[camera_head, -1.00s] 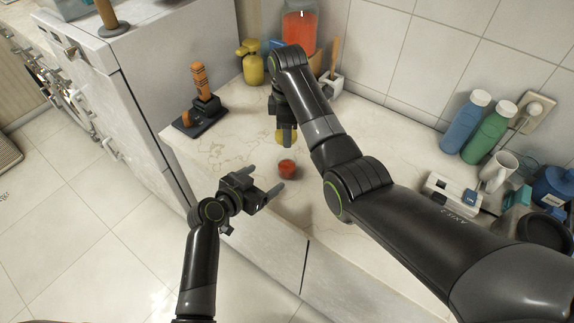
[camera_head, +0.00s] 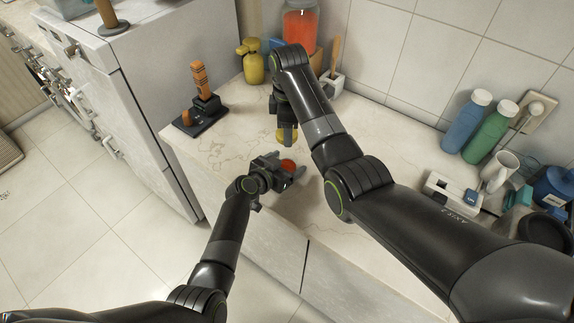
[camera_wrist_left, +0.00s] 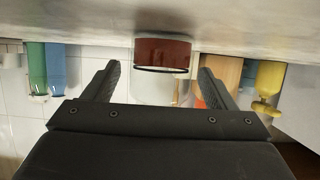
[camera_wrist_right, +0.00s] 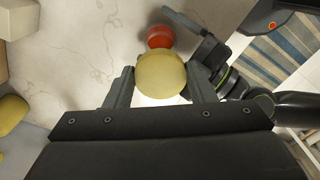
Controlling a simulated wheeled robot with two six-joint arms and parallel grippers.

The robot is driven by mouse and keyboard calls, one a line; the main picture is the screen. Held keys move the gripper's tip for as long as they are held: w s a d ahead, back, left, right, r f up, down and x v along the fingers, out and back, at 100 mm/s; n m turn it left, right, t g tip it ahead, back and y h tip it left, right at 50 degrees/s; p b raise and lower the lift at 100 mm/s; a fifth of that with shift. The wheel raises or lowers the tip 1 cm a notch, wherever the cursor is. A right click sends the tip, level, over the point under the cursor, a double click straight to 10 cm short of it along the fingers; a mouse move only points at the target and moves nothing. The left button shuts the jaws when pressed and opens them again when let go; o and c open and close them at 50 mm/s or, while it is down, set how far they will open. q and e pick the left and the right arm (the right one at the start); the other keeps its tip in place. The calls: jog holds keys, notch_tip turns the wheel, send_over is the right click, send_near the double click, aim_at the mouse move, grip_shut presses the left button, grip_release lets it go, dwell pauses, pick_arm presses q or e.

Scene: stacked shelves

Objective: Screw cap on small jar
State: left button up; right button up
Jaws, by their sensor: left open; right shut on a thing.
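The small jar (camera_head: 288,165) with red contents stands upright on the counter, and its open red top shows in the right wrist view (camera_wrist_right: 159,37). My left gripper (camera_head: 287,168) is open with its fingers on either side of the jar. In the left wrist view, which appears upside down, the jar (camera_wrist_left: 162,54) sits between the two spread fingers, with gaps on both sides. My right gripper (camera_wrist_right: 160,72) is shut on the round yellow cap (camera_wrist_right: 161,76). In the head view the cap (camera_head: 286,136) is behind the jar, partly hidden by the fingers.
A black stand with an orange-handled tool (camera_head: 200,115) is at the counter's left. A yellow bottle (camera_head: 252,62) and a large red-filled jar (camera_head: 300,28) stand behind. Blue (camera_head: 466,120) and green (camera_head: 490,133) bottles are at right. The counter's front edge is close to my left gripper.

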pick_arm(q)
jog(key=shift+w+d+f, duration=0.15)
jog(key=shift+w, duration=0.05)
jog(key=c, duration=1.5)
pick_arm(e)
send_over(288, 154)
jog(key=shift+f, duration=2.45)
jog(key=shift+d+f, duration=0.1)
jog(key=shift+f, duration=0.8)
jog(key=shift+f, duration=0.55)
pick_arm(q)
grip_shut()
pick_arm(e)
jog(key=o, duration=0.9)
